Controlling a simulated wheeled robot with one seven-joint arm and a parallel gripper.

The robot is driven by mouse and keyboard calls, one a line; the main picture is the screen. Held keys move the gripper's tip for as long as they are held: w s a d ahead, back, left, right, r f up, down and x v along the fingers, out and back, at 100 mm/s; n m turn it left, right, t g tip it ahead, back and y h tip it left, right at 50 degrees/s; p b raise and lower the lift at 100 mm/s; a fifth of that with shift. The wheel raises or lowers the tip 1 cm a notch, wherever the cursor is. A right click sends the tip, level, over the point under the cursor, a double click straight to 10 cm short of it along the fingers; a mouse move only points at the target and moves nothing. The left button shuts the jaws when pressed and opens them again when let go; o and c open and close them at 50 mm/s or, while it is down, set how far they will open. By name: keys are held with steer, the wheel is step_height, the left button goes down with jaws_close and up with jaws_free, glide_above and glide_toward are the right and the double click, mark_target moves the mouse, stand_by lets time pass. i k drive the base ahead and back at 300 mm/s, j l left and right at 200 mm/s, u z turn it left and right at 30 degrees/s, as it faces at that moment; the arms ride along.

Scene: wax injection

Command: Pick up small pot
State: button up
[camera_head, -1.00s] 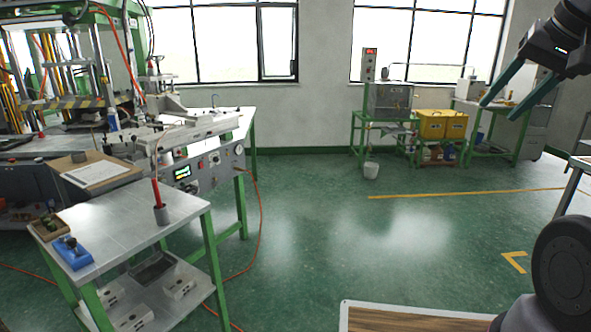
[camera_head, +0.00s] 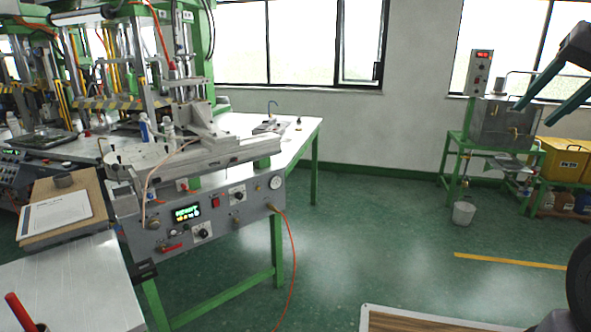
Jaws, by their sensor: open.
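A small white bucket-like pot (camera_head: 464,213) stands on the floor in front of the green stand under the metal tank. A small dark round pot-like thing (camera_head: 62,180) sits on the cardboard-coloured board at left; I cannot tell which of these the task names. My gripper (camera_head: 534,113) is at the upper right, its two teal fingers apart with nothing between them. It is raised in the air and looks far from both. Part of it is cut off by the right edge.
The injection machine with a lit panel (camera_head: 187,213) and its white-topped table (camera_head: 295,130) fill the left. A metal worktable (camera_head: 75,290) is at lower left. A metal tank (camera_head: 503,125) and yellow bin (camera_head: 566,160) stand at right. An orange hose (camera_head: 291,265) hangs to the floor. The middle green floor is clear.

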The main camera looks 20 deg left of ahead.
mark_target(63, 180)
steer(key=i+j+u, duration=0.1)
steer(key=i+u, duration=0.7)
steer(key=i+l+u, duration=0.15)
steer(key=i+u, duration=0.25)
steer(key=i+l+u, duration=0.2)
steer(key=u, duration=0.2)
steer(key=i+u, duration=0.3)
steer(key=u, duration=0.15)
steer(key=i+u, duration=0.25)
steer(key=u, duration=0.2)
steer(key=i+l+u, duration=0.15)
steer(key=u, duration=0.3)
steer(key=i+l+u, duration=0.3)
steer(key=u, duration=0.15)
